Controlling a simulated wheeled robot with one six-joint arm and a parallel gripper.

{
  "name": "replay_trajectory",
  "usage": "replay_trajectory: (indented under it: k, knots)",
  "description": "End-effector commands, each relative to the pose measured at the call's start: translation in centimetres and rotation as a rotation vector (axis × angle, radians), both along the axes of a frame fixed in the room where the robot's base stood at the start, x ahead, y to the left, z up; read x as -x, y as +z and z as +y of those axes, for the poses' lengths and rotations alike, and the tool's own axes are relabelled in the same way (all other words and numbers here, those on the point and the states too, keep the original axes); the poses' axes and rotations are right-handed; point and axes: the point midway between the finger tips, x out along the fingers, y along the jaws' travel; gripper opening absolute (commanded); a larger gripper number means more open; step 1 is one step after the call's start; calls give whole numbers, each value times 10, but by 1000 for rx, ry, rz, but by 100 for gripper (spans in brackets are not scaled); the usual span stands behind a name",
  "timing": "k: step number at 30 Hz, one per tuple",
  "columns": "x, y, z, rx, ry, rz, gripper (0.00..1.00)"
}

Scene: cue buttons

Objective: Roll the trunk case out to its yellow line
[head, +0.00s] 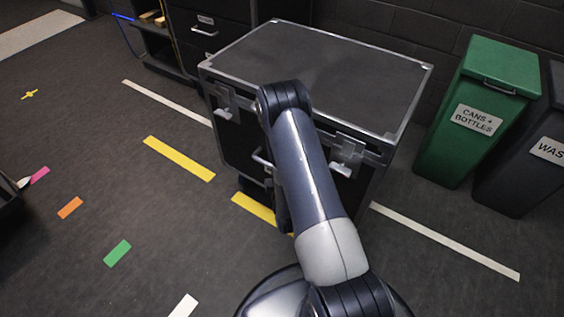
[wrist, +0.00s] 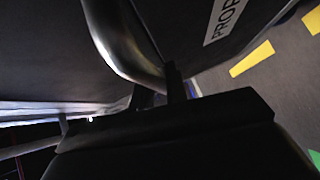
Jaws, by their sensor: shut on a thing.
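The trunk case (head: 330,65) is black with metal edges and stands upright on the floor. In the head view its silver front handle (head: 263,159) shows just left of my arm. The handle fills the upper left of the wrist view (wrist: 118,45), with the case's label partly visible beside it. My gripper (wrist: 168,85) is shut on the handle; in the head view my arm hides most of it. The yellow line (head: 179,158) is dashed, and one dash lies close in front of the case, partly behind my arm. Its dashes also show in the wrist view (wrist: 252,58).
A green bin (head: 478,110) and a dark bin (head: 530,155) stand right of the case. A drawer cabinet (head: 205,30) and shelf (head: 160,45) stand behind left. White floor lines (head: 445,240) run on both sides. The floor at front left is open, with small coloured marks.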

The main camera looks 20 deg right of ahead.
Motion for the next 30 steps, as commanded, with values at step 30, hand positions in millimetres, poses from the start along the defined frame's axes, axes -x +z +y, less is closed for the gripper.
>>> replay_trajectory:
  k: [30]
  knots:
    - [9, 0, 11, -1, -2, 0, 36]
